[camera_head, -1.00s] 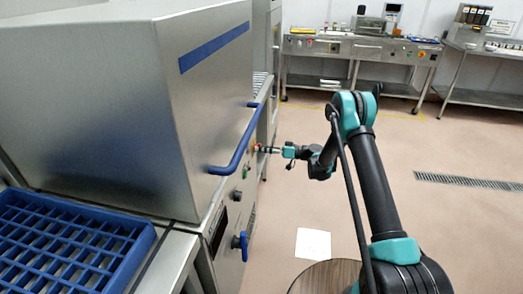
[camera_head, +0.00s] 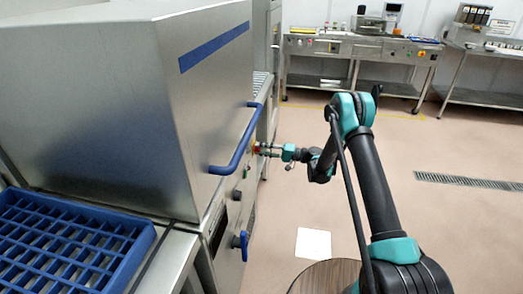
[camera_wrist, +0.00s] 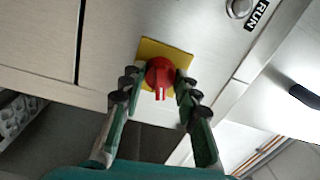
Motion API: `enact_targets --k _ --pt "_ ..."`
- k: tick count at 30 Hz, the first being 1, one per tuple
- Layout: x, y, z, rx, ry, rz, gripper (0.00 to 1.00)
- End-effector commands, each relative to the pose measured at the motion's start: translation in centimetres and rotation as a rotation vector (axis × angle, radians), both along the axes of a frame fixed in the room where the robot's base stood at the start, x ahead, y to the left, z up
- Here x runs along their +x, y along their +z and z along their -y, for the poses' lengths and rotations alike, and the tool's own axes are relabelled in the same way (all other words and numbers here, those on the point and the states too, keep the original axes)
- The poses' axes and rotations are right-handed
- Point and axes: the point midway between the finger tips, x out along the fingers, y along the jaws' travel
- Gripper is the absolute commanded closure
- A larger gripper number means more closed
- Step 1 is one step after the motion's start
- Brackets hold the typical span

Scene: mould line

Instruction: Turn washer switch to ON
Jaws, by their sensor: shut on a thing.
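The washer switch is a red rotary knob (camera_wrist: 159,73) on a square yellow plate (camera_wrist: 150,47) in the wrist view. Its grip bar points towards the bottom of that picture. No ON or OFF marking is readable. My gripper (camera_wrist: 157,82) has one finger on each side of the knob and is shut on it. In the head view my gripper (camera_head: 268,150) reaches the front panel of the steel washer (camera_head: 190,110) from the right, and its fingers mostly hide the switch.
A blue bar handle (camera_head: 236,150) sits just above the switch, close to my gripper. A RUN label (camera_wrist: 256,14) is near a round button (camera_wrist: 239,8). A blue rack (camera_head: 130,258) lies front left. Floor to the right is open.

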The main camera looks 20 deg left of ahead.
Motion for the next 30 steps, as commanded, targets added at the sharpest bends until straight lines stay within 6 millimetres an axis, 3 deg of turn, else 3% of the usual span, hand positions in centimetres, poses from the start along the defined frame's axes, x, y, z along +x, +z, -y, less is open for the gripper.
enact_targets --k 15,30 --pt "0.04 -0.05 0.12 -0.019 -0.003 -0.311 0.98" --pt "0.04 -0.07 0.13 -0.023 -0.003 -0.359 0.98"
